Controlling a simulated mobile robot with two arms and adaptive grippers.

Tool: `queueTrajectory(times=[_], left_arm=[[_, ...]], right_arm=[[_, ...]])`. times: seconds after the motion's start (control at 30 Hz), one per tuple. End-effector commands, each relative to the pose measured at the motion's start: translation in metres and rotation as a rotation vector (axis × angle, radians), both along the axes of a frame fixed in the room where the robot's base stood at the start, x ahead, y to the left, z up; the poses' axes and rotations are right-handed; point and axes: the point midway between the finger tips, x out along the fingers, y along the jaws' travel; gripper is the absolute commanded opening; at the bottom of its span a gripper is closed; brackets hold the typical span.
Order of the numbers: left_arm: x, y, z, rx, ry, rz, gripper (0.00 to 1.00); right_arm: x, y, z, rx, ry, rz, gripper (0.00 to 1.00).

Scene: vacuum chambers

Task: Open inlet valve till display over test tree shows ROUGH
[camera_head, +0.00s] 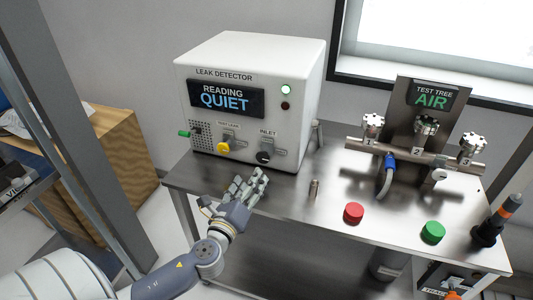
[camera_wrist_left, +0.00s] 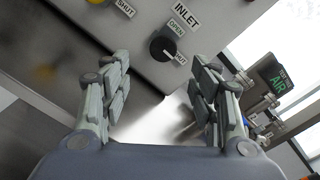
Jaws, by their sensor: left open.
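The inlet valve is a black round knob (camera_head: 263,157) low on the front of the white leak detector (camera_head: 250,100). In the left wrist view the knob (camera_wrist_left: 163,46) has OPEN and SHUT labels beside it, and its pale mark appears turned toward SHUT. My left gripper (camera_head: 250,182) is open and empty, just below and in front of the knob, apart from it. In the wrist view the knob lies beyond the gap between the fingers (camera_wrist_left: 163,75). The display over the test tree (camera_head: 431,97) reads AIR. My right gripper is not in view.
A yellow knob (camera_head: 222,147) sits left of the inlet knob. The detector screen (camera_head: 226,98) reads QUIET.

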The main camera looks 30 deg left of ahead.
Motion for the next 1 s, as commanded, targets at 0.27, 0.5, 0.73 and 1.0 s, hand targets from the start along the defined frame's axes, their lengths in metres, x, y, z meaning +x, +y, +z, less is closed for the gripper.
queueTrajectory(times=[0.27, 0.5, 0.73, 1.0], left_arm=[[0.016, 0.003, 0.005, 0.012, -0.009, -0.002, 0.56], [0.055, 0.013, 0.006, 0.011, -0.01, -0.001, 0.56], [0.087, 0.02, 0.004, 0.009, -0.007, -0.002, 0.56], [0.104, 0.024, 0.003, 0.008, -0.006, -0.002, 0.56]], right_arm=[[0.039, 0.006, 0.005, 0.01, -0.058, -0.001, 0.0], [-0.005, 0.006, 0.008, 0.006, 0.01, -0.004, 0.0], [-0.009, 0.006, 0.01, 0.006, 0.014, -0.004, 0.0], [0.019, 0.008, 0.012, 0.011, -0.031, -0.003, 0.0]])
